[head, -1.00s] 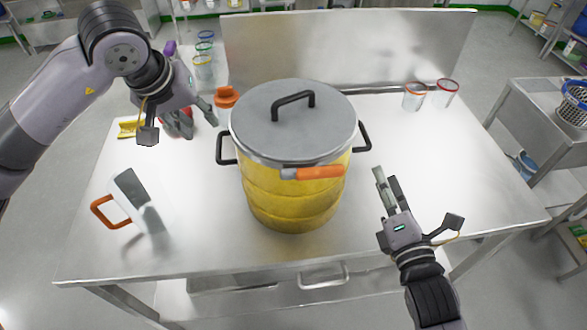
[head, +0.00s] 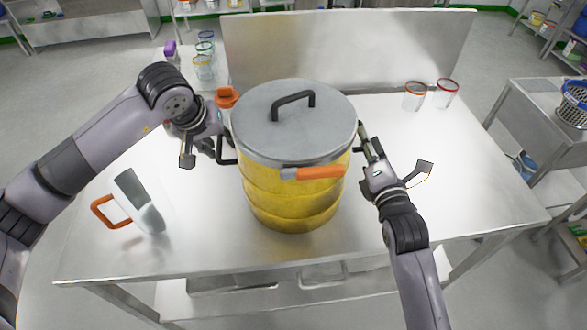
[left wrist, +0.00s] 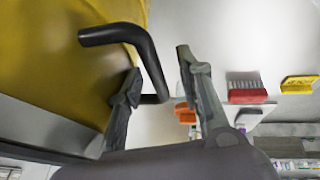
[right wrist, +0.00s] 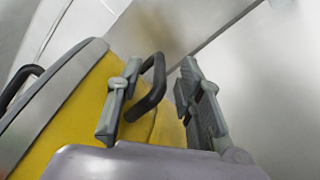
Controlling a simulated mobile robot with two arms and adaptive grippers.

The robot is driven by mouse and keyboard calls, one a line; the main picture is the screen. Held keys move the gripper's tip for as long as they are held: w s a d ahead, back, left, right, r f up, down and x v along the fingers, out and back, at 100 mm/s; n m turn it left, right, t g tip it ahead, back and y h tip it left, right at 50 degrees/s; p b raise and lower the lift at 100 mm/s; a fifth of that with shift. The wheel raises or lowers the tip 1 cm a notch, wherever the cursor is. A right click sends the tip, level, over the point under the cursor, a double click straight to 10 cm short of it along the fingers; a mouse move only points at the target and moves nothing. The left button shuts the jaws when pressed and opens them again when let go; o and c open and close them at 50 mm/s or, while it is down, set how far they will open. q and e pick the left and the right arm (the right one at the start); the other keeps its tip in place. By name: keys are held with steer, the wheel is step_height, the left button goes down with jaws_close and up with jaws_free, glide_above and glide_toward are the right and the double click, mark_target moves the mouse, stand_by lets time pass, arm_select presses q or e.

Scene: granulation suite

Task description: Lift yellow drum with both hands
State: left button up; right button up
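The yellow drum (head: 290,200) stands upright on the steel table under a grey lid (head: 300,130) with a black top handle (head: 293,100). It has a black side handle (head: 226,150) on the left, and one on the right mostly hidden by my right gripper. My left gripper (head: 215,148) is at the left handle. In the left wrist view its fingers are apart with the handle (left wrist: 153,65) between them. My right gripper (head: 366,135) is at the right handle. In the right wrist view its fingers are apart with the handle (right wrist: 155,85) between them.
An orange object (head: 227,98) is behind the left gripper. Two glass beakers (head: 414,96) stand at the back right before the splash panel (head: 350,45). The table's right side is clear.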

arm_select(q)
jaws_close()
arm_select(e)
steer(key=shift+f, duration=0.1)
jaws_close()
arm_select(q)
steer(key=shift+a, duration=0.15)
arm_select(e)
steer(key=shift+s+d+f, duration=0.1)
steer(key=shift+f, duration=0.2)
arm_select(q)
steer(key=shift+w+r, duration=0.1)
steer(key=shift+r, duration=0.15)
arm_select(e)
steer(key=shift+r, duration=0.35)
